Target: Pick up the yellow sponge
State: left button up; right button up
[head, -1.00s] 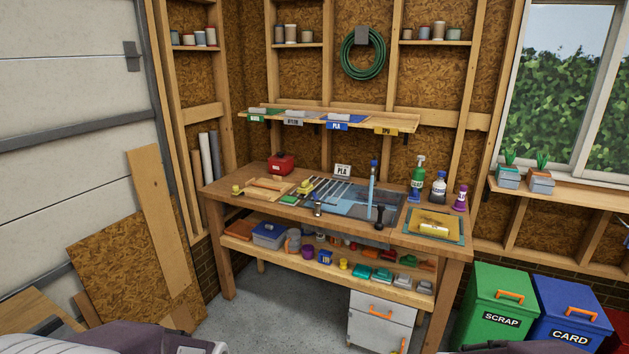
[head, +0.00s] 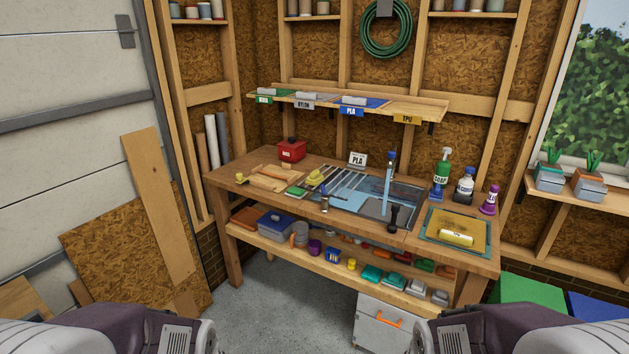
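Several small yellow things are on the wooden workbench (head: 413,243), and I cannot tell for sure which is the sponge. A rounded yellow piece (head: 315,177) sits at the left edge of the sink area (head: 350,188). A smaller yellow piece (head: 240,178) lies near the bench's left end. A pale yellow, roll-like block (head: 457,238) lies on a yellow sheet (head: 455,222) at the right end. My arms show at the bottom left and bottom right corners, well short of the bench. Neither gripper is in view.
A red box (head: 291,150) stands at the back left. A white drawer unit (head: 380,325) is under the bench. The floor (head: 270,300) in front is clear.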

aim_at(314, 178)
jog(key=i+j+z, duration=0.1)
jog(key=i+j, duration=0.15)
jog(key=i, duration=0.4)
jog(key=i+j+z, duration=0.1)
jog(key=i+j, duration=0.15)
jog(key=i, duration=0.4)
jog(key=i+j+z, duration=0.1)
jog(key=i+j, duration=0.25)
jog(key=i, duration=0.25)
jog(key=i+j, duration=0.4)
jog(key=i, duration=0.2)
jog(key=i+j+z, duration=0.15)
jog(key=i+j, duration=0.2)
jog(key=i, duration=0.25)
